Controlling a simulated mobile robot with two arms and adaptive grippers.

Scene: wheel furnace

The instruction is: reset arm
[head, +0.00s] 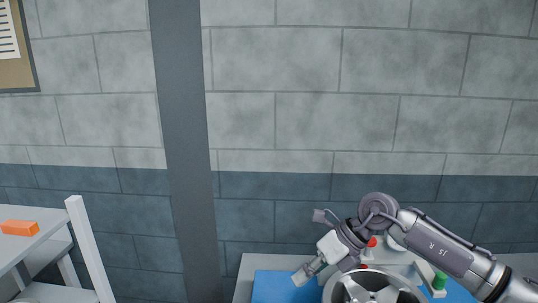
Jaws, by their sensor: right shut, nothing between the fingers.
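My right arm comes in from the lower right. Its gripper (306,270) is shut and empty. It points down to the left, over the blue mat and just left of the wheel in the picture. My left gripper is not in view.
A grey workbench (246,264) with a blue mat (274,285) stands at the lower right, with a red knob (372,242) and a green part (439,281). A white shelf (45,222) at the left holds an orange block (19,227). A grey pillar (182,150) stands between.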

